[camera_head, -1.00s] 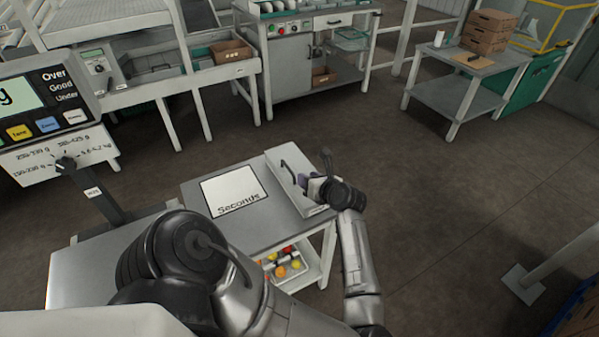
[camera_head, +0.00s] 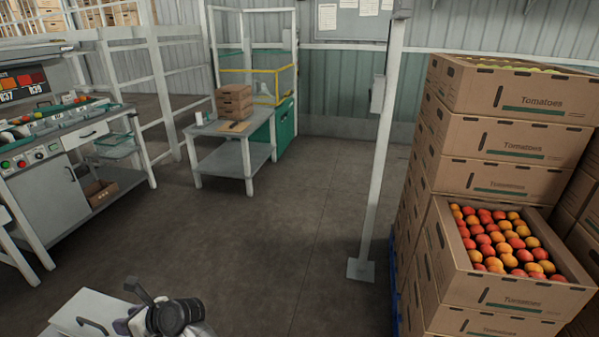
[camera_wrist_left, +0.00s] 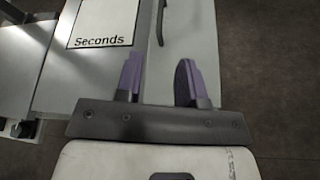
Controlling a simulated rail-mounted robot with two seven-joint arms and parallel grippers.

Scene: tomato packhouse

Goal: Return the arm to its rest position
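My left gripper (camera_head: 122,326) is at the bottom edge of the head view, with my dark wrist beside it. In the left wrist view its two purple fingers (camera_wrist_left: 158,80) stand apart with nothing between them, so it is open. They are over a pale grey tray or box (camera_wrist_left: 190,45) with a dark handle. My right gripper is in neither view.
Stacked tomato cartons (camera_head: 505,140) stand at the right, one open carton (camera_head: 510,290) full of tomatoes. A small table (camera_head: 215,140) with brown boxes is farther back. The middle floor (camera_head: 270,240) is clear.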

